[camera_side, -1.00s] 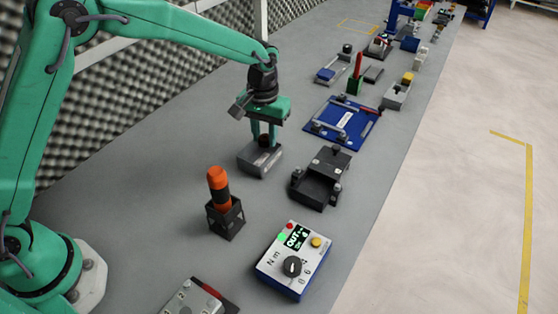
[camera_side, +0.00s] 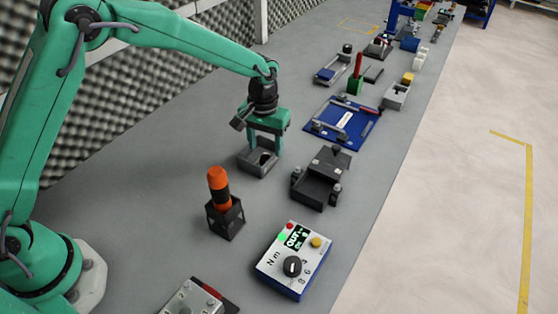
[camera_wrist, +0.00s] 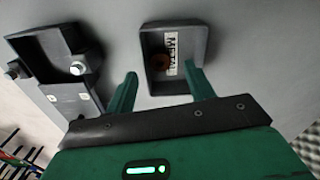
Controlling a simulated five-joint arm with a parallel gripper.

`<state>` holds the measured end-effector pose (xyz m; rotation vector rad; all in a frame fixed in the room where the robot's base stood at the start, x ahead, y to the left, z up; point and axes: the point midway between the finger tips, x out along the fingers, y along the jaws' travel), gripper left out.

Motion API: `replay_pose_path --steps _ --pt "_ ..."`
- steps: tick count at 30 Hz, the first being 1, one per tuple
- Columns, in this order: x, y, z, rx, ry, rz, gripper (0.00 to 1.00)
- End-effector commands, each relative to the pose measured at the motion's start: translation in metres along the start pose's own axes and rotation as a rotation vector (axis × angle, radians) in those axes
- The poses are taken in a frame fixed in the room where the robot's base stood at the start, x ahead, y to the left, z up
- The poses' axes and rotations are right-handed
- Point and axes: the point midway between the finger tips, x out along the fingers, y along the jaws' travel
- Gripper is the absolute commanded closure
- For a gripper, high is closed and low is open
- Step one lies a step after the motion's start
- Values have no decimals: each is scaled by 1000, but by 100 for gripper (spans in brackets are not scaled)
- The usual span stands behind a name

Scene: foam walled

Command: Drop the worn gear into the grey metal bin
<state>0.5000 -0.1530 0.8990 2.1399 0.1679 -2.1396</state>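The grey metal bin (camera_side: 251,168) stands on the bench below my gripper (camera_side: 265,148). In the wrist view the bin (camera_wrist: 203,47) shows a white label reading METAL. The worn gear (camera_wrist: 158,62), brown and round, lies inside the bin against the label in that view. My gripper (camera_wrist: 164,84) is open, its two green fingers wide apart with nothing held between them. The fingertips are at the bin, over its near side in the wrist view. The gear is hard to make out in the side view, within the dark inside of the bin.
A dark tray fixture (camera_side: 318,181) stands close to the right of the bin. An orange-handled tool in a black holder (camera_side: 226,216) and a control box (camera_side: 293,262) are nearer the camera. A blue board (camera_side: 343,122) lies behind. Bare bench is left of the bin.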

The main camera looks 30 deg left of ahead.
Motion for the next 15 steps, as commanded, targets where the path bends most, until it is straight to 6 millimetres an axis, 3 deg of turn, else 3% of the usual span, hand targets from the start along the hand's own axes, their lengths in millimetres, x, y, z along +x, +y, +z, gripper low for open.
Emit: replay_pose_path --steps 8,15 --pt "-2 0 0 0 0 0 46" --pt "-22 0 0 0 2 1 46"
